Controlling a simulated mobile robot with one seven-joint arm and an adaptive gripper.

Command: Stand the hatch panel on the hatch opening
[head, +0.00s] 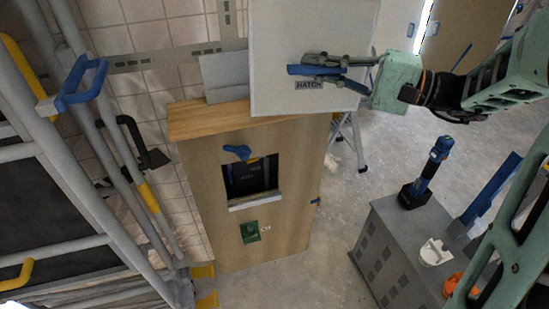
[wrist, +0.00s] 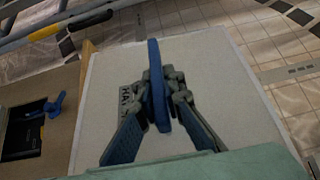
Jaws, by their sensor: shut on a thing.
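The hatch panel (head: 285,35) is a pale, flat board labelled HATCH with a blue bar handle (wrist: 154,60). My gripper (head: 325,68) is shut on that handle, with a finger on each side of it in the wrist view (wrist: 160,92). The panel is held upright, above and to the right of the hatch opening (head: 250,177), covering part of the cabinet's top edge in the head view. The opening is a dark square in a wooden cabinet front (head: 205,165). A pale ledge (head: 254,200) runs along its bottom, and a blue latch (head: 237,152) sits above it.
A grey pipe frame (head: 75,180) with blue and yellow handles stands at the left. A grey cabinet (head: 385,255) at the lower right carries a blue-and-black tool (head: 428,175), a white piece and an orange piece. Floor is clear between the two cabinets.

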